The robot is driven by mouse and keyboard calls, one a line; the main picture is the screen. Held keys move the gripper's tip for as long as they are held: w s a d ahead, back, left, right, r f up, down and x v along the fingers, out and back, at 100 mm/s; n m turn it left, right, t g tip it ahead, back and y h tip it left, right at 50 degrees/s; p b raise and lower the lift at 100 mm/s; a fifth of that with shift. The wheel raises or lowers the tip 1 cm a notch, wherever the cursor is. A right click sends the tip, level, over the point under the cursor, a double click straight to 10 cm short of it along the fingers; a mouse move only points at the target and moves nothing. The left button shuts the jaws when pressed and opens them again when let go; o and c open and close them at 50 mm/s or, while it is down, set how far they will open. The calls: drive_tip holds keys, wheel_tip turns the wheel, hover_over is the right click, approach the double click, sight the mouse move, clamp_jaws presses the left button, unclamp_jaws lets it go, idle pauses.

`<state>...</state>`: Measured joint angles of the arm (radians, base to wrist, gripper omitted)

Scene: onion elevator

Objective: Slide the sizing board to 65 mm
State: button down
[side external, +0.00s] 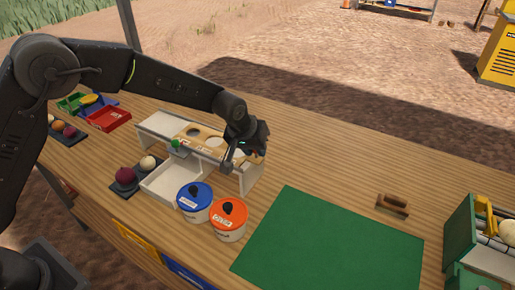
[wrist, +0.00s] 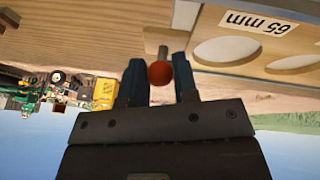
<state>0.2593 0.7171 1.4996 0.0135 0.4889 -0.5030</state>
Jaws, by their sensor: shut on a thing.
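The wooden sizing board (side external: 211,138) lies along the top of a white stand (side external: 248,178) at the table's middle. In the wrist view the board (wrist: 290,62) shows round holes and an upside-down "65 mm" label (wrist: 253,22). The gripper hides the knob and part of the board in the side view.
A white open bin (side external: 172,185) sits before the stand. Blue-lidded (side external: 194,200) and orange-lidded (side external: 229,220) tubs stand close in front. A dark tray (side external: 128,187) holds onions at left. A green mat (side external: 330,245) lies clear at right, near a brown-handled tool (side external: 393,204).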

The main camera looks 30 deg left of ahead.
drive_tip(key=shift+a, duration=7.75)
drive_tip(key=c, duration=0.8)
unclamp_jaws()
drive_tip(key=shift+r, duration=0.1)
wheel_tip(320, 180, up, 6)
drive_tip(key=shift+f, duration=0.1)
